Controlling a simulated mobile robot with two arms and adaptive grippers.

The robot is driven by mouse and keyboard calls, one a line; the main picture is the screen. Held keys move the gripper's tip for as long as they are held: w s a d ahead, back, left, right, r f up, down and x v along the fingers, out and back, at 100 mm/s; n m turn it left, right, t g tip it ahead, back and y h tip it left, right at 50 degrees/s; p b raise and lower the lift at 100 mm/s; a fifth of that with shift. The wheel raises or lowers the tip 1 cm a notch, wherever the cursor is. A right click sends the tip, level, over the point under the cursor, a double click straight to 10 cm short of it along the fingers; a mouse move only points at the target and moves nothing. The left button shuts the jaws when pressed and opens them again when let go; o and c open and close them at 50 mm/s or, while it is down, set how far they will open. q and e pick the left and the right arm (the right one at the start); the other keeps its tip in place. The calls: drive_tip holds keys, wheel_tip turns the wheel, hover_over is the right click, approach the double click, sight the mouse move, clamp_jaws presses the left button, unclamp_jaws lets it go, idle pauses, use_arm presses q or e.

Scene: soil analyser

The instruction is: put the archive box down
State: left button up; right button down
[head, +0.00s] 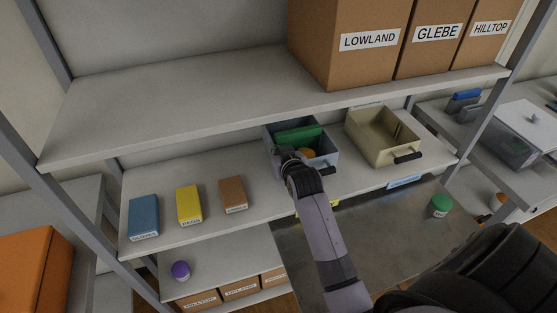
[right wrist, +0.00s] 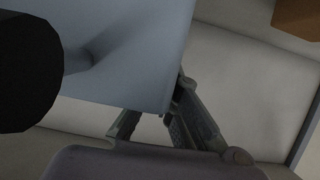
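Three brown cardboard archive boxes stand side by side on the top shelf in the head view: LOWLAND (head: 350,70), GLEBE (head: 424,58) and HILLTOP (head: 480,52). No gripper touches them. My right gripper (head: 284,155) is at the near left wall of the blue-grey bin (head: 325,158) on the middle shelf. In the right wrist view, its fingers (right wrist: 160,120) are spread apart beside the bin's wall (right wrist: 135,65). I see nothing held between them; the bin partly hides one finger. My left gripper is not in view.
The bin holds a green item (head: 298,136). A beige bin (head: 382,138) stands to its right. Blue (head: 144,215), yellow (head: 188,205) and brown (head: 232,194) packets stand left. The top shelf's left part (head: 180,100) is clear. A green-lidded jar (head: 440,205) stands on the grey surface below.

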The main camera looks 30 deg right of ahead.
drive_tip(key=shift+f, duration=0.3)
wheel_tip(320, 180, down, 3)
drive_tip(key=shift+w+f, duration=0.1)
drive_tip(key=shift+f, duration=0.05)
drive_tip(key=c, duration=2.3)
unclamp_jaws()
drive_tip(key=shift+f, duration=0.25)
drive_tip(key=o, duration=0.5)
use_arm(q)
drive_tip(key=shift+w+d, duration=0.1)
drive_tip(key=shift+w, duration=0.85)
use_arm(e)
drive_tip(key=shift+r, duration=0.1)
